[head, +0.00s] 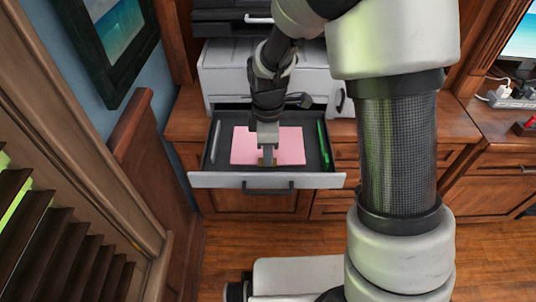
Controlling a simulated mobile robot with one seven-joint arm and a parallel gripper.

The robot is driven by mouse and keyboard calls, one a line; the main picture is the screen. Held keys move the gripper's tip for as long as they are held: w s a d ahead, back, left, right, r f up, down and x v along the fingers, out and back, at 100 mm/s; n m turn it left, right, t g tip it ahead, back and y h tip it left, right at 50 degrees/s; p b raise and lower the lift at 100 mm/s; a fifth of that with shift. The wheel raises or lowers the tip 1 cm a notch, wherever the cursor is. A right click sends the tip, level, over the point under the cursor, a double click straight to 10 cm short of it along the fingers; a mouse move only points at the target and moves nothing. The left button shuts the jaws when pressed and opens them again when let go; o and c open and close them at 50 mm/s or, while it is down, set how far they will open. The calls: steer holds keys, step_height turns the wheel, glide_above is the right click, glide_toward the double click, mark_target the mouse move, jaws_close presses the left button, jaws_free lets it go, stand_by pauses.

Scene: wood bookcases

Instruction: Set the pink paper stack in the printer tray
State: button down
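The pink paper stack (243,146) lies inside the dark printer tray (217,167), which is pulled out of the white printer (225,84). The stack looks roughly flat near the middle of the tray. My gripper (267,160) points down over the stack, at its front edge near the middle. The gripper covers part of the paper. Its fingers are seen small and nearly in line, so whether they are apart, or pinch the paper's edge, cannot be told.
A grey bar (216,142) lies at the tray's left side and a green one (323,145) at its right. The tray front has a dark handle (268,187). A wooden cabinet (458,128) stands at the right. A wall with a picture frame (112,75) is at the left.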

steer(key=c, duration=2)
jaws_free()
steer(key=shift+f, duration=0.1)
step_height(320, 180, up, 12)
steer(key=r+p, duration=0.1)
steer(key=p, duration=0.2)
steer(key=shift+s+d+r+m+t, duration=0.95)
steer(key=shift+s+d+r+m, duration=1.25)
steer(key=shift+s+m, duration=0.65)
steer(key=shift+s+d+r+m+t, duration=0.9)
steer(key=shift+s+d+r+m, duration=1.25)
steer(key=shift+s+m, duration=0.7)
steer(key=shift+s+d+r+m+t, duration=0.95)
steer(key=shift+s+d+r+m, duration=1)
steer(key=shift+s+r+m, duration=0.85)
steer(key=shift+w+f+m, duration=0.2)
steer(key=shift+f+m, duration=0.1)
steer(key=shift+f, duration=0.15)
